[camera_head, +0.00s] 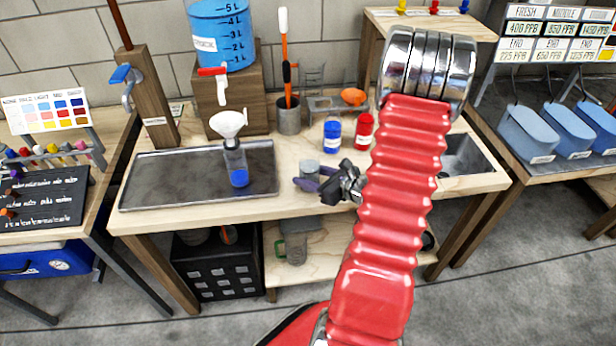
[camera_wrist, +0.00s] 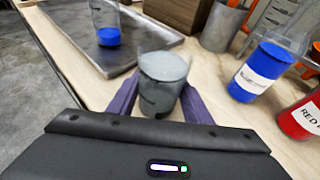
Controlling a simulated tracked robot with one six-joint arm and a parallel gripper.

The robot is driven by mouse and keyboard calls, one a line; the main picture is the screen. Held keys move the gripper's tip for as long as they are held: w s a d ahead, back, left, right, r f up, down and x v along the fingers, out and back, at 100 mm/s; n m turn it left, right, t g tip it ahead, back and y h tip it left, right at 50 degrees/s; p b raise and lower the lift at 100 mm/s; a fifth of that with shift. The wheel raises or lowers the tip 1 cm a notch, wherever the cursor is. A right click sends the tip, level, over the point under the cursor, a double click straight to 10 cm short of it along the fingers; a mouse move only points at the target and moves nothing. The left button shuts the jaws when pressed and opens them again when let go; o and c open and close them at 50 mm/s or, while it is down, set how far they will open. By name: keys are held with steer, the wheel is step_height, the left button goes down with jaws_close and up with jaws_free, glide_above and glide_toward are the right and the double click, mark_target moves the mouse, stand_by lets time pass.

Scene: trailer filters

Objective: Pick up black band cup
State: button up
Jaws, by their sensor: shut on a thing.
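A small greyish see-through cup (camera_wrist: 163,68) stands upright between the purple fingers of my gripper (camera_wrist: 158,97) in the wrist view. Dark marks show low on its side, but I cannot make out a full black band. My gripper (camera_head: 307,183) is shut on the cup, with a finger on either side of it. In the head view the cup (camera_head: 309,167) shows near the middle of the wooden bench, just above the fingers. I cannot tell whether its base touches the bench. Its lower front is partly hidden by the gripper.
A blue-labelled jar (camera_head: 332,135) and a red jar (camera_head: 363,130) stand close behind to the right. A grey tool holder (camera_head: 289,118) stands behind.

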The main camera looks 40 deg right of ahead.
steer(key=shift+c, duration=1.2)
steer(key=shift+r, duration=0.35)
step_height(320, 180, up, 9)
stand_by(0.5)
steer(key=shift+r, duration=0.2)
stand_by(0.8)
